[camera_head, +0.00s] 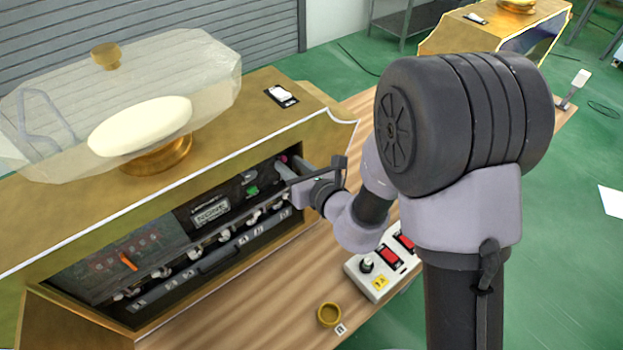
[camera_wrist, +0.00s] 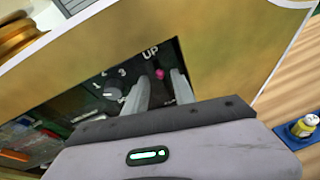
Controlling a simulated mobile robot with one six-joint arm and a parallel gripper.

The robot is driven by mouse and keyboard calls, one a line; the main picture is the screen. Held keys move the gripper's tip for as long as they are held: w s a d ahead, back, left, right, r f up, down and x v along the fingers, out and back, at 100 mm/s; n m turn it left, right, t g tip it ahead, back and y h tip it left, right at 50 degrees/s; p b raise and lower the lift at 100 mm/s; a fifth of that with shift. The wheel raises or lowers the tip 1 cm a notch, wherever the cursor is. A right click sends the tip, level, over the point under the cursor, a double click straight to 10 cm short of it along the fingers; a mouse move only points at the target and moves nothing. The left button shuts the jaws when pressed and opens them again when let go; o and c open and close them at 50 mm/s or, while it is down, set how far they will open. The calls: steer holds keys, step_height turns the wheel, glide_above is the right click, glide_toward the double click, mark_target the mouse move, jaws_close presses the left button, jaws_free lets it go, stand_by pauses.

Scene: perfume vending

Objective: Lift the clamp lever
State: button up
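A small pink knob (camera_wrist: 159,73), which looks like the end of the clamp lever, shows in the wrist view just under the white "UP" label, inside the dark recess. It also shows as a pink spot in the head view (camera_head: 283,158) at the recess's right end. The rest of the lever is hidden. My gripper (camera_wrist: 163,76) reaches into the recess with its two fingers apart. The knob appears between the fingertips, with a gap to each side. I cannot tell whether the fingers are deep enough to be around it. The gripper also shows in the head view (camera_head: 293,166).
The gold cabinet (camera_head: 300,98) frames the recess, with its edge close above my gripper. A numbered dial (camera_wrist: 112,92) sits left of the fingers. A control box (camera_head: 372,283) with red switches and a gold ring (camera_head: 329,315) stand on the wooden table (camera_head: 260,310).

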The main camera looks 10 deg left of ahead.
steer(key=p+v, duration=1.5)
steer(key=p, duration=0.2)
steer(key=shift+f, duration=0.1)
